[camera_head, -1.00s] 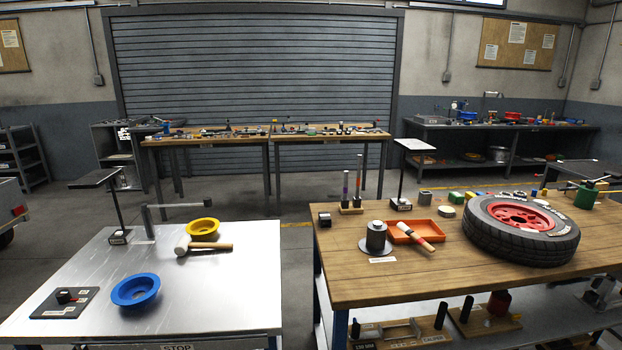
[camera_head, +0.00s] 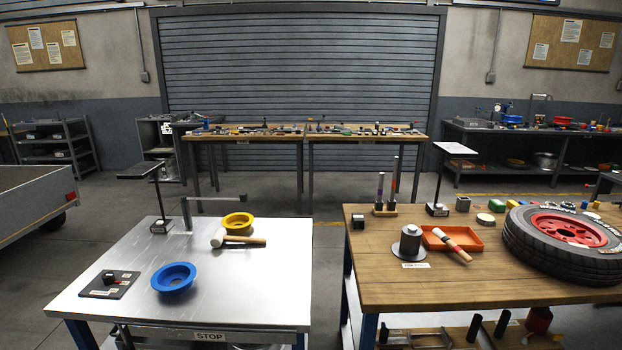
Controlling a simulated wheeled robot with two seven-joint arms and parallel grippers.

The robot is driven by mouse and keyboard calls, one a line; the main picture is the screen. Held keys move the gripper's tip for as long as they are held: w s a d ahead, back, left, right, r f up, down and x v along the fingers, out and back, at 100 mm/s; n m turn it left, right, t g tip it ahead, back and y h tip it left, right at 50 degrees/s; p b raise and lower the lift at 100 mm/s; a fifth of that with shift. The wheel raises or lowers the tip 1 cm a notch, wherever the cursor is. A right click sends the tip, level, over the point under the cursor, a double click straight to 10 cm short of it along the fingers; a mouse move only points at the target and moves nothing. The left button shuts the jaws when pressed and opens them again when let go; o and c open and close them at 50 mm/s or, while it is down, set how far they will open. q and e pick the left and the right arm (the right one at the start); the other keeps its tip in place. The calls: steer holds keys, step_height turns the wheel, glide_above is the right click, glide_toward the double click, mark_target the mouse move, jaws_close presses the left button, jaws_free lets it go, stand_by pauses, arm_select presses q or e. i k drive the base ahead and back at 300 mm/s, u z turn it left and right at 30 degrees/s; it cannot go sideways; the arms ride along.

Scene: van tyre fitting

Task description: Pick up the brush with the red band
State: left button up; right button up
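A short, thick brush-like tool (camera_head: 455,246) with a pale end, a dark red band and a wooden handle lies tilted across the front edge of an orange tray (camera_head: 478,236) on the right wooden bench (camera_head: 480,287). Two thin upright sticks stand in a small wooden block (camera_head: 384,210) at that bench's back left. The left stick (camera_head: 380,188) has a purple band. The right one (camera_head: 392,180) seems to have a reddish band, too small to tell surely. Neither of my grippers is in view.
A metal bench (camera_head: 205,290) at left holds a blue bowl (camera_head: 174,278), a yellow bowl (camera_head: 237,222) and a mallet (camera_head: 238,239). A floor gap separates the benches. A trailer (camera_head: 30,206) is at far left.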

mark_target(438, 232)
steer(key=z, duration=0.15)
steer(key=k, duration=0.2)
steer(key=z, duration=1.05)
steer(key=k, duration=1.15)
steer(key=z, duration=1.25)
steer(key=i, duration=1)
steer(key=z, duration=0.45)
steer(key=i, duration=1.85)
steer(key=u, duration=0.5)
steer(key=i, duration=0.85)
steer(key=u, duration=1.6)
steer(key=i, duration=0.8)
steer(key=u, duration=0.7)
